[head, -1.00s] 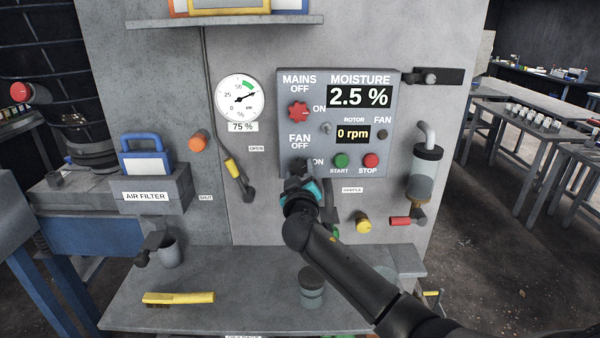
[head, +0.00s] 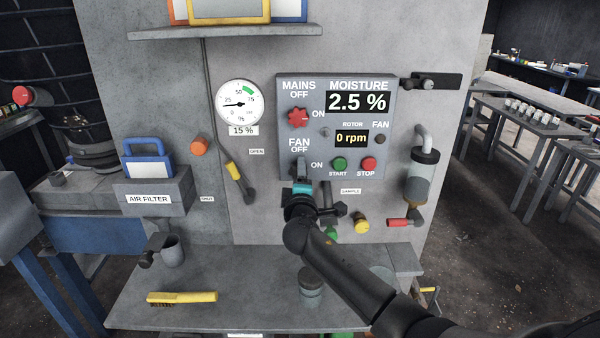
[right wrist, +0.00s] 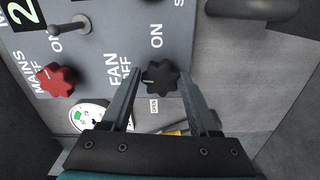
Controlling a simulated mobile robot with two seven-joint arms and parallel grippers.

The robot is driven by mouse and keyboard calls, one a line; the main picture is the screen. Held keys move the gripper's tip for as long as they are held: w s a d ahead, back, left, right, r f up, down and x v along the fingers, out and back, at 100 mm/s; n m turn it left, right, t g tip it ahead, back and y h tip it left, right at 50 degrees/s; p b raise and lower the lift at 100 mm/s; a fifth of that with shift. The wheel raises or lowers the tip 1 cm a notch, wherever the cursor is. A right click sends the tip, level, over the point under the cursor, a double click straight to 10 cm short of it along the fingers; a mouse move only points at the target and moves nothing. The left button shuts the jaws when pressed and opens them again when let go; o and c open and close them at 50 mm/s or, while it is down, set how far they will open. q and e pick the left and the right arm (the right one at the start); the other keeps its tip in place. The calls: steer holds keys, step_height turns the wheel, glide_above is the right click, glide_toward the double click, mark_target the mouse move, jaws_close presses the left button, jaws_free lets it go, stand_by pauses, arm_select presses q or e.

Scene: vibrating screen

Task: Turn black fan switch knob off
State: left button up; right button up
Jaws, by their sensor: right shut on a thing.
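The black fan switch knob (right wrist: 161,78) is lobed and sits on the grey control panel (head: 287,120), between the FAN OFF and ON labels. My right gripper (head: 300,167) reaches up to the panel's lower left. In the right wrist view its two fingers stand on either side of the knob, and it is shut on it. In the head view the gripper mostly hides the knob. The gauge (head: 239,104) reads 15 %. My left gripper is not in view.
The red mains knob (head: 298,117) is above the fan knob. The green start button (head: 339,164) and red stop button (head: 368,164) are to its right. A yellow-handled lever (head: 236,176) hangs to the left. A brush (head: 182,297) lies on the ledge below.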

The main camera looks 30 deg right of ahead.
steer(key=shift+f+n, duration=0.1)
steer(key=shift+n, duration=0.5)
steer(key=o, duration=1.3)
steer(key=shift+o, duration=0.2)
steer(key=shift+s, duration=0.1)
steer(key=b+v, duration=0.1)
steer(key=v, duration=1.4)
steer(key=shift+a, duration=0.15)
